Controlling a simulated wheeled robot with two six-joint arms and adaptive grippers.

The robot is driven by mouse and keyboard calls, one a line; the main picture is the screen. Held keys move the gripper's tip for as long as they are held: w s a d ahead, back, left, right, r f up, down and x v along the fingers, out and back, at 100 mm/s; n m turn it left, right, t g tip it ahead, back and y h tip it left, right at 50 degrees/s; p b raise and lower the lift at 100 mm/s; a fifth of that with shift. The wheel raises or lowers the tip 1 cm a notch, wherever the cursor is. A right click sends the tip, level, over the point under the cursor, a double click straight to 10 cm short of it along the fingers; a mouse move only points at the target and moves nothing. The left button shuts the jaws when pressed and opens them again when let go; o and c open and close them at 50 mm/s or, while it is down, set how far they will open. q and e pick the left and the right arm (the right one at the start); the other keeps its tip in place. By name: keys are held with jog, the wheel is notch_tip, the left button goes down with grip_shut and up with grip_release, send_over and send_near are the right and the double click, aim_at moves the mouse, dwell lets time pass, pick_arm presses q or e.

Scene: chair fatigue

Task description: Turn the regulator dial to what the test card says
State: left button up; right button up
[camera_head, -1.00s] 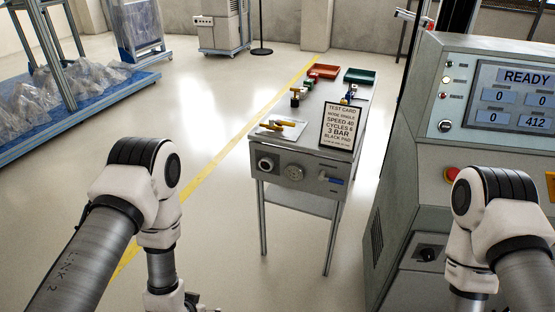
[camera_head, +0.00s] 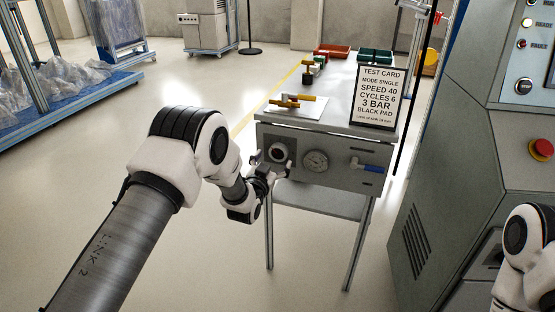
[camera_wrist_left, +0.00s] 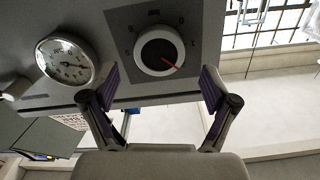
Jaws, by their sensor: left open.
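The regulator dial (camera_head: 278,152) is a round knob with a pale rim and dark face on the front panel of the grey bench. In the left wrist view, the dial (camera_wrist_left: 158,50) has a red pointer aimed to the lower right; its scale numbers are hard to read. The test card (camera_head: 378,97) stands on the bench top and reads speed 40, cycles 6, 3 bar, black pad. My left gripper (camera_head: 268,176) is open in front of the dial. In the wrist view its fingers (camera_wrist_left: 160,78) are either side of the dial's lower edge; contact is unclear. My right gripper is out of view.
A round gauge (camera_head: 315,161) sits right of the dial, and a blue-handled valve (camera_head: 367,167) further right. The grey control cabinet (camera_head: 450,200) stands at right. Floor left of the bench is clear.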

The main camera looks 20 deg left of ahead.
aim_at(279, 154)
pick_arm(q)
jog(key=w, duration=0.3)
jog(key=shift+w+d, duration=0.1)
jog(key=shift+w, duration=0.2)
jog(key=c, duration=1.2)
jog(key=shift+o, duration=0.2)
jog(key=shift+m, duration=0.4)
jog(key=m, duration=0.3)
jog(key=shift+d+m, duration=0.1)
jog(key=shift+m, duration=0.2)
jog(key=m, duration=0.4)
jog(key=shift+f, duration=0.1)
jog(key=shift+m, duration=0.3)
